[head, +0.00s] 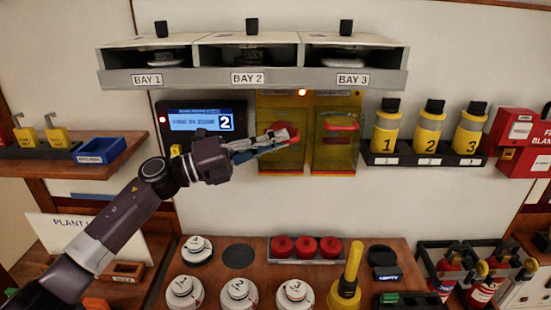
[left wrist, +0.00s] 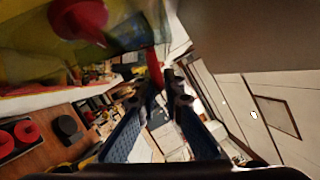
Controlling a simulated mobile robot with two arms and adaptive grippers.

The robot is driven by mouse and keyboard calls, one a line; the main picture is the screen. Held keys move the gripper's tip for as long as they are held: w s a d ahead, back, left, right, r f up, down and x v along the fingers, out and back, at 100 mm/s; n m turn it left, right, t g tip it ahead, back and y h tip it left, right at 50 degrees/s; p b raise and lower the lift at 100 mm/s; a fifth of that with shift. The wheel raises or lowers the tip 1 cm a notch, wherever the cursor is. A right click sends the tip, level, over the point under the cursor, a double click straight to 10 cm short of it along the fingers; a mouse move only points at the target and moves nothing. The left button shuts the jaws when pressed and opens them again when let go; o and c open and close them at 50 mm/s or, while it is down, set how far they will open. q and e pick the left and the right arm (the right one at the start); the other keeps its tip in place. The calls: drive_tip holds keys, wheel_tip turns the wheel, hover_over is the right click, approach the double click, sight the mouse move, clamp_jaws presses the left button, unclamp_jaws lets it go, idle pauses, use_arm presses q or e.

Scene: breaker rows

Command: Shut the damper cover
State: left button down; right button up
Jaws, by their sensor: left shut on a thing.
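Two yellow see-through covers hang side by side on a yellow wall panel under the bay shelf: a left cover (head: 283,163) and a right cover (head: 334,150). The right cover has a red handle (head: 341,126) across its upper part. My left gripper (head: 276,137) is at the left cover, beside a red part. In the left wrist view my gripper (left wrist: 160,84) is shut on a narrow red bar (left wrist: 154,66), which looks like that cover's handle. A round red knob (left wrist: 85,15) shows close by at top left. I cannot tell how far the left cover stands open. No label naming the damper is readable.
A screen (head: 195,122) showing "2" is left of the covers, behind my arm. Numbered yellow bottles (head: 433,130) stand on a rack at right. The bay shelf (head: 250,78) juts out above. The bench below holds white discs, red knobs (head: 306,247) and a yellow-handled tool (head: 346,285).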

sight(267, 129)
use_arm(q)
drive_tip(key=shift+w+r+b, duration=0.15)
drive_tip(key=shift+w+r, duration=0.1)
drive_tip(key=shift+w, duration=0.35)
drive_tip(key=shift+w+r+b, duration=0.1)
drive_tip(key=shift+w+r, duration=0.15)
drive_tip(key=shift+w, duration=0.35)
drive_tip(key=shift+w+r+b, duration=0.15)
drive_tip(key=shift+w+r, duration=0.1)
drive_tip(key=shift+w, duration=0.35)
drive_tip(key=shift+a+r, duration=0.1)
use_arm(e)
drive_tip(key=shift+w+f, duration=0.4)
drive_tip(key=shift+f, duration=0.05)
use_arm(q)
drive_tip(key=shift+w+r, duration=0.1)
drive_tip(key=shift+r, duration=0.05)
drive_tip(key=c, duration=2)
unclamp_jaws()
drive_tip(key=shift+w, duration=0.1)
drive_tip(key=shift+c, duration=0.2)
drive_tip(key=shift+f, duration=0.2)
use_arm(e)
drive_tip(key=shift+d, duration=0.1)
use_arm(q)
drive_tip(key=shift+a, duration=0.1)
drive_tip(key=v, duration=0.7)
drive_tip(key=shift+a, duration=0.1)
